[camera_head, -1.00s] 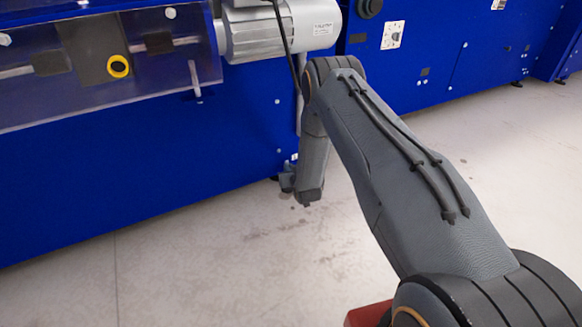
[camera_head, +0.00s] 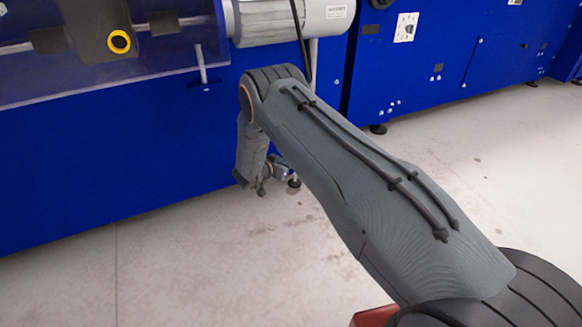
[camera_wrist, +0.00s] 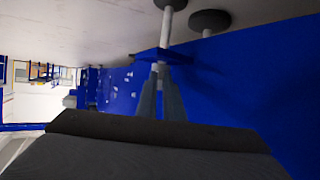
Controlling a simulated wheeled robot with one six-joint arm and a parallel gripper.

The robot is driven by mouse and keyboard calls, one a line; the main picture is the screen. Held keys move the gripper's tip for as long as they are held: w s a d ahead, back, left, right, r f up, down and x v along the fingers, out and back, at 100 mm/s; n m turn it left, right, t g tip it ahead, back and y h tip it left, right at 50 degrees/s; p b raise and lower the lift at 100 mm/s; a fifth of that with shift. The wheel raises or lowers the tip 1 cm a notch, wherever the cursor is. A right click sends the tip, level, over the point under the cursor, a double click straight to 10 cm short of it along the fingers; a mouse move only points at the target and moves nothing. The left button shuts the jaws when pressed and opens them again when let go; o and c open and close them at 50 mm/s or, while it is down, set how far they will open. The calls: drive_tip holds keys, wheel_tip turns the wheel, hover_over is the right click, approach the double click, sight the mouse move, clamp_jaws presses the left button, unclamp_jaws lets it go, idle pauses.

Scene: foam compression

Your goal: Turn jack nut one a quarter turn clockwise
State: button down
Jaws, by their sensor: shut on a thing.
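In the wrist view, the picture is turned so the floor is at the top. My gripper's two grey fingers (camera_wrist: 160,85) are closed around the jack nut (camera_wrist: 159,69), a small light piece just below a blue bracket (camera_wrist: 163,56). The fingers hide most of the nut. A pale spindle (camera_wrist: 167,27) runs from the bracket to a dark round foot (camera_wrist: 174,4) on the floor. In the head view, my arm reaches down beside the blue machine's lower corner; a dark foot (camera_head: 294,183) shows there, and the gripper cannot be made out clearly.
A second dark foot (camera_wrist: 210,20) stands close to the right in the wrist view. The blue machine (camera_head: 110,160) fills the left of the head view, with a grey motor (camera_head: 290,20) above my arm. The concrete floor (camera_head: 220,260) is clear.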

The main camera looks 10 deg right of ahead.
drive_tip(key=shift+w+a+m+g+h+b, duration=0.15)
drive_tip(key=shift+w+m+g+h+b, duration=0.2)
drive_tip(key=shift+m+g+b, duration=0.35)
drive_tip(key=c, duration=1.9)
unclamp_jaws()
drive_tip(key=shift+s, duration=0.1)
drive_tip(key=p+v, duration=0.3)
drive_tip(key=v, duration=0.4)
drive_tip(key=shift+s+a, duration=0.2)
drive_tip(key=shift+a, duration=0.05)
drive_tip(key=shift+r, duration=0.1)
